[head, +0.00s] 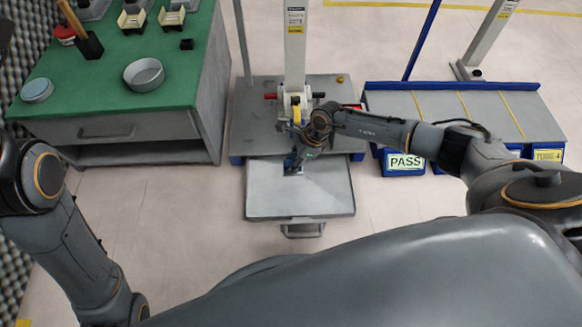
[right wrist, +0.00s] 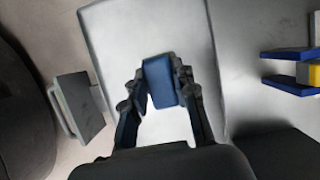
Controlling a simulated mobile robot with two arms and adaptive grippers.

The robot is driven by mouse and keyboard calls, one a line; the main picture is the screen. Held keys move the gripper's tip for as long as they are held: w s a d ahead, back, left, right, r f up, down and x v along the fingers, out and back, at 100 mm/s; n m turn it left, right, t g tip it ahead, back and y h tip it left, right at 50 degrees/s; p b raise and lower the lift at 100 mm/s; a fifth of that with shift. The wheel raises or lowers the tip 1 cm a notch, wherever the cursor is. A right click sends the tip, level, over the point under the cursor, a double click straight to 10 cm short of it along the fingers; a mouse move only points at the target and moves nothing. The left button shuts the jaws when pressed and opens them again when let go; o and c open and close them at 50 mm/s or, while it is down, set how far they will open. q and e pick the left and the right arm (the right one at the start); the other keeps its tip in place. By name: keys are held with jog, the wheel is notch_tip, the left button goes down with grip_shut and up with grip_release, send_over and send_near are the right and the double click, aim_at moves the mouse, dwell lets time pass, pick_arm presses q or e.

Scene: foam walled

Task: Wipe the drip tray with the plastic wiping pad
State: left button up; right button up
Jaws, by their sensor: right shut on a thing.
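The drip tray (head: 323,196) is a flat grey metal tray with a raised rim, pulled out in front of the test stand. It also shows in the right wrist view (right wrist: 112,38). My right gripper (head: 293,168) is over the tray's back half. In the right wrist view my right gripper (right wrist: 163,95) is shut on a blue block-like thing (right wrist: 158,78), which looks like the wiping pad. The pad is at or close to the tray surface; I cannot tell if it touches. My left arm shows at the left of the head view, but its gripper is out of view.
A green-topped bench (head: 110,85) with a round metal bowl (head: 144,75) stands at the left. The grey stand column (head: 295,40) rises behind the tray. A grey bench with blue edges (head: 470,112) and a PASS bin (head: 404,163) are at the right.

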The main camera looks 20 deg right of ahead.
jog(key=shift+r+p, duration=0.45)
jog(key=shift+r, duration=0.55)
